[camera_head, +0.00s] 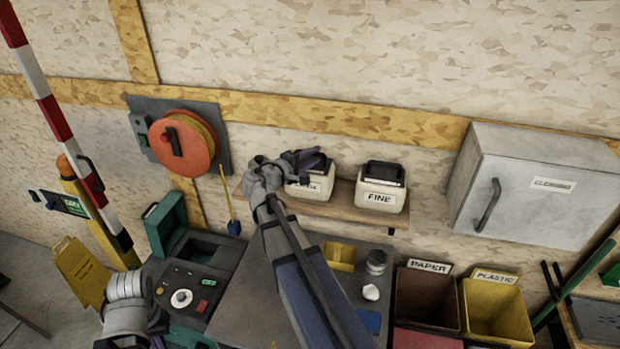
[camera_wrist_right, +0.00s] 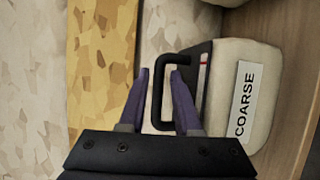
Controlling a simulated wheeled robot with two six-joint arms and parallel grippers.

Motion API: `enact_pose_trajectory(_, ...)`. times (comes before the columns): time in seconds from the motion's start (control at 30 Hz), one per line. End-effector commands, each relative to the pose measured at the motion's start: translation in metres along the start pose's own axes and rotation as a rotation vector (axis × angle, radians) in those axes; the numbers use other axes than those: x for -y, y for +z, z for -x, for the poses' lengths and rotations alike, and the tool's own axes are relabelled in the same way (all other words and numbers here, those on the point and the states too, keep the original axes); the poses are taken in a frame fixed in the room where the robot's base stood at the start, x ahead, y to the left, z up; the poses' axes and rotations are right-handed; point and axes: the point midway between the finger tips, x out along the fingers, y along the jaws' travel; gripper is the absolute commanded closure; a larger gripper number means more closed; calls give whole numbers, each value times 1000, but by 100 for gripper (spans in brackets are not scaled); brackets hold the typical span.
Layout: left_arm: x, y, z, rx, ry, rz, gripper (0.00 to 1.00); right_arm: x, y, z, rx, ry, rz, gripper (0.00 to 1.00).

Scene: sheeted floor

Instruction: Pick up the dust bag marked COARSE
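The COARSE dust bag (camera_head: 318,192) is a cream block with a dark top, standing on the wall shelf. Its label is partly hidden by my right arm in the head view, but reads COARSE on the bag (camera_wrist_right: 262,75) in the wrist view. The bag has a black loop handle (camera_wrist_right: 157,97). My right gripper (camera_head: 308,160) is at the top of this bag. Its purple fingers (camera_wrist_right: 160,74) are open, one on each side of the handle's bar, with gaps showing. A similar bag marked FINE (camera_head: 380,196) stands to the right. My left gripper is out of view.
The wooden shelf (camera_head: 345,212) carries both bags. An orange reel (camera_head: 185,145) hangs left, and a grey cabinet (camera_head: 535,190) hangs right. Below are a yellow tray (camera_head: 340,256), a PAPER bin (camera_head: 425,300) and a PLASTIC bin (camera_head: 495,312). A striped pole (camera_head: 55,115) stands at left.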

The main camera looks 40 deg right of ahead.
Motion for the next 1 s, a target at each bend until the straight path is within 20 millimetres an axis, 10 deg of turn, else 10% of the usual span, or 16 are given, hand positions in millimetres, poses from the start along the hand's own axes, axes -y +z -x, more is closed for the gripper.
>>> enact_pose_trajectory(0.6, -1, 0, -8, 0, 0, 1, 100, -1, -4, -50, 0, 0, 0, 68)
enact_pose_trajectory(1.0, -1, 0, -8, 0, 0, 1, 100, -1, -4, -50, 0, 0, 0, 100)
